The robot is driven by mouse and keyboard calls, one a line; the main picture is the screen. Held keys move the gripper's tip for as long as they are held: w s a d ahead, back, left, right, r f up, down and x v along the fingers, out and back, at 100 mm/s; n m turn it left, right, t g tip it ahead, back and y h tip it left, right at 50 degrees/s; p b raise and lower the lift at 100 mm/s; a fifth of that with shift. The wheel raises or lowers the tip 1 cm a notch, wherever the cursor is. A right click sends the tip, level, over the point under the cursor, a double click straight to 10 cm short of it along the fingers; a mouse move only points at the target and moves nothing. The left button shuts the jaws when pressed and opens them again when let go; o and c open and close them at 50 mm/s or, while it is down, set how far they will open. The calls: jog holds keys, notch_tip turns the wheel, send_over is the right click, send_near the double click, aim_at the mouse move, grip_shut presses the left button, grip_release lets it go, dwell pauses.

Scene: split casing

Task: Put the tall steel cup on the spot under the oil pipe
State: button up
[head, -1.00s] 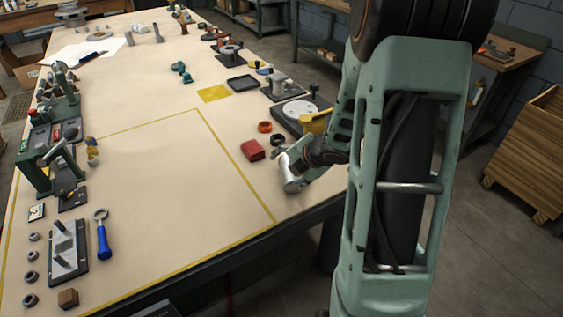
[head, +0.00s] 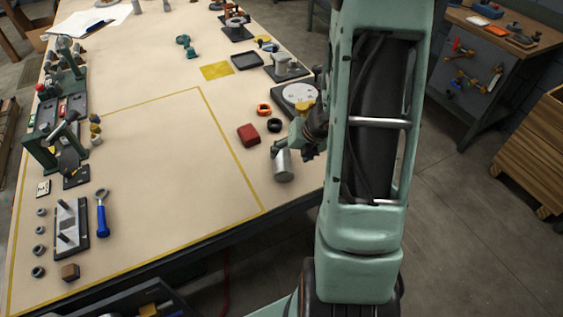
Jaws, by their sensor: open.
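A steel cup (head: 284,168) stands on the table near its right edge, just outside the yellow taped outline. It looks upright. My gripper (head: 281,147) is at the cup's upper end, its fingers small and partly merged with the cup. It is open; whether the fingers touch the cup cannot be told. My arm hides part of the area to the right. A green fixture (head: 45,130) with raised arms stands at the left edge; I cannot tell which part is an oil pipe or where the spot under it is.
A red block (head: 248,135), an orange ring (head: 264,110) and a black ring (head: 274,125) lie close to the cup. A yellow square (head: 216,71) lies farther back. A blue-handled tool (head: 102,214) lies at the left. The middle of the table is clear.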

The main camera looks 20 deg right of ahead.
aim_at(285, 159)
jog(key=x, duration=0.3)
jog(key=b+x, duration=0.1)
jog(key=x, duration=0.2)
jog(key=b+x, duration=0.1)
jog(key=x, duration=0.2)
jog(key=shift+w+d+r, duration=0.1)
jog(key=shift+w+d, duration=0.15)
jog(key=shift+r, duration=0.1)
jog(key=c, duration=1.4)
